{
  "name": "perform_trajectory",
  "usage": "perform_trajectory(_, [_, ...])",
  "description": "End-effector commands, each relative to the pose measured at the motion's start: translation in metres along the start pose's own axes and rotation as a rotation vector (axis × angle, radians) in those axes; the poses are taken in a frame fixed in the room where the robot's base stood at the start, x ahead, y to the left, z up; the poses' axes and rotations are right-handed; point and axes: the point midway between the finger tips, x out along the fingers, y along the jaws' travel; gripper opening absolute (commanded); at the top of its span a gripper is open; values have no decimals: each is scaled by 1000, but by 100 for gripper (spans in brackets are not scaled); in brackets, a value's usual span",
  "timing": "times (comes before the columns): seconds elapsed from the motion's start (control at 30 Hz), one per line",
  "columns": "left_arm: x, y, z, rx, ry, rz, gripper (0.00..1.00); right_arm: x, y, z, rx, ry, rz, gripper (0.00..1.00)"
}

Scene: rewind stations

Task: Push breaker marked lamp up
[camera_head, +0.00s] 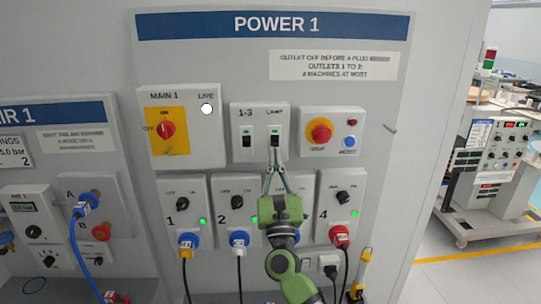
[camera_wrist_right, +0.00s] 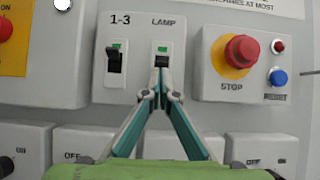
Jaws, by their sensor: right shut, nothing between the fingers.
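The breaker marked LAMP (camera_head: 275,136) is the right one of two on a white box under the POWER 1 sign. In the right wrist view the lamp breaker (camera_wrist_right: 162,50) shows a green patch above a black lever. My right gripper (camera_head: 274,168) is shut and empty, with its fingertips pointing up just below the lamp breaker. In the right wrist view its fingertips (camera_wrist_right: 162,70) meet at the lower end of the lever and hide part of it. I cannot tell whether they touch. My left gripper is not in view.
The 1-3 breaker (camera_wrist_right: 115,60) sits close on the left. The yellow MAIN 1 switch (camera_head: 167,130) is further left. The red STOP button (camera_head: 319,131) is on the right.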

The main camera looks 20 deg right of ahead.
Motion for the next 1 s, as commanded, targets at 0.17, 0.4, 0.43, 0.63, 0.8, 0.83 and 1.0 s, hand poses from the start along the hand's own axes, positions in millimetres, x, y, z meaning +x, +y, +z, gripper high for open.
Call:
perform_trajectory(0.17, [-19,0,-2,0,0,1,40,2,0,10,10,55,-4,0])
perform_trajectory(0.4, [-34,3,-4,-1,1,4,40,3,-1,14,-2,131,1,0])
perform_trajectory(0.43, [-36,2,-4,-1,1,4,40,3,0,15,-2,131,1,0])
perform_trajectory(0.63, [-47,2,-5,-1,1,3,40,5,-1,21,-1,130,0,0])
perform_trajectory(0.8, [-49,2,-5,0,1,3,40,7,0,27,2,128,-1,0])
perform_trajectory(0.83, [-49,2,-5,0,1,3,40,7,0,28,2,128,-2,0])
perform_trajectory(1.0, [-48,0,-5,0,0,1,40,6,0,26,0,129,0,0])
